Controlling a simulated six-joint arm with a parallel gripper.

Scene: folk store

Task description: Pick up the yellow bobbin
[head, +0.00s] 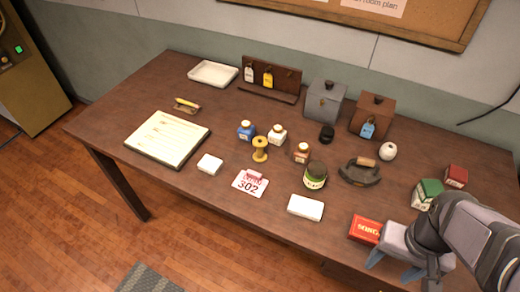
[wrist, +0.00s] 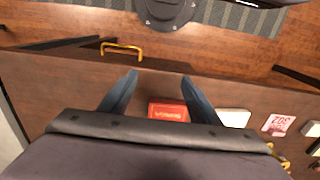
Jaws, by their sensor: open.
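The yellow bobbin (head: 260,150) stands upright on the brown table, left of the middle in the head view. It is behind the pink-and-white 302 card (head: 249,184) and in front of small blue and white bottles. My gripper (head: 405,272) is at the table's front right, near the red box, far to the right of the bobbin. In the wrist view my gripper (wrist: 160,78) has its two blue-grey fingers apart with nothing held between them.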

